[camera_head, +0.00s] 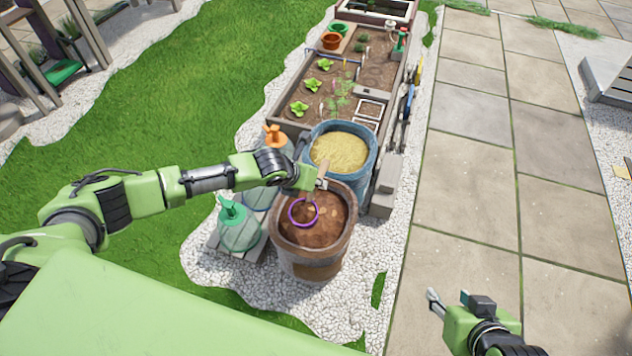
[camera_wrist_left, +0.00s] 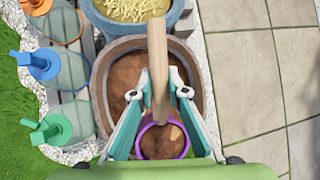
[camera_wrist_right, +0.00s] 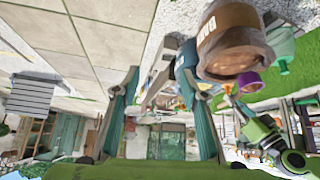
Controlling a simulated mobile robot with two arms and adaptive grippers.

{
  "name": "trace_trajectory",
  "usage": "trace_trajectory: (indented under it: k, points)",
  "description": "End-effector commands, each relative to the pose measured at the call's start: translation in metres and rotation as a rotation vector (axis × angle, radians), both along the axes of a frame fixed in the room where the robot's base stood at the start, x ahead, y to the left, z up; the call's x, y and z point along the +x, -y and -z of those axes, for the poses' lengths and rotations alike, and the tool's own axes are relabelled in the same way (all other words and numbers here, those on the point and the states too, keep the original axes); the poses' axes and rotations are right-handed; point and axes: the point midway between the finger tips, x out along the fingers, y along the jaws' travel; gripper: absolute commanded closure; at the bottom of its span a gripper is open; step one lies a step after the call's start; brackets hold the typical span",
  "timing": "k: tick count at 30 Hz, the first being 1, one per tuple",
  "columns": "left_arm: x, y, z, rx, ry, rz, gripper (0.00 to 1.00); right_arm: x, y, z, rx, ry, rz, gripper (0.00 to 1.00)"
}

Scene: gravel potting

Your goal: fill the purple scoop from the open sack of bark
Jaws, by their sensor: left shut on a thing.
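The open sack of bark (camera_head: 283,247) is a round brown container with brown bark inside; its lettering shows in the right wrist view (camera_wrist_right: 237,28). The purple scoop (camera_head: 291,218) is over the sack's opening, and brown shows inside its rim. I cannot tell whether that is bark in it or bark below it. My left gripper (camera_wrist_left: 160,95) is shut on the scoop's wooden handle (camera_wrist_left: 157,60), above the sack. In the right wrist view the scoop (camera_wrist_right: 249,84) sits at the sack's mouth. My right gripper (camera_head: 449,297) is open and empty over the paving, right of the sack.
A blue-grey tub (camera_head: 369,150) of pale yellow straw-like material stands just behind the sack. Green (camera_head: 238,228) and orange-topped (camera_head: 274,135) bottles stand left of it. A planter bed (camera_head: 338,98) with seedlings lies beyond. The paving (camera_head: 470,190) at right is clear.

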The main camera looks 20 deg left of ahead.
Motion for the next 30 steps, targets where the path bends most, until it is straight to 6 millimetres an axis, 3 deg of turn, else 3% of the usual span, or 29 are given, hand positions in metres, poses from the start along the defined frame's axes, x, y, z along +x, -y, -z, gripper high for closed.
trace_trajectory:
  k: [14,30]
  points:
    - [0.000,0.000,-0.008,0.000,0.001,0.000,1.00,-0.036,0.012,0.014,-0.034,-0.158,0.013,0.60]
    - [0.000,0.000,-0.038,0.000,0.001,0.000,1.00,-0.073,0.022,0.015,-0.067,-0.328,0.025,0.60]
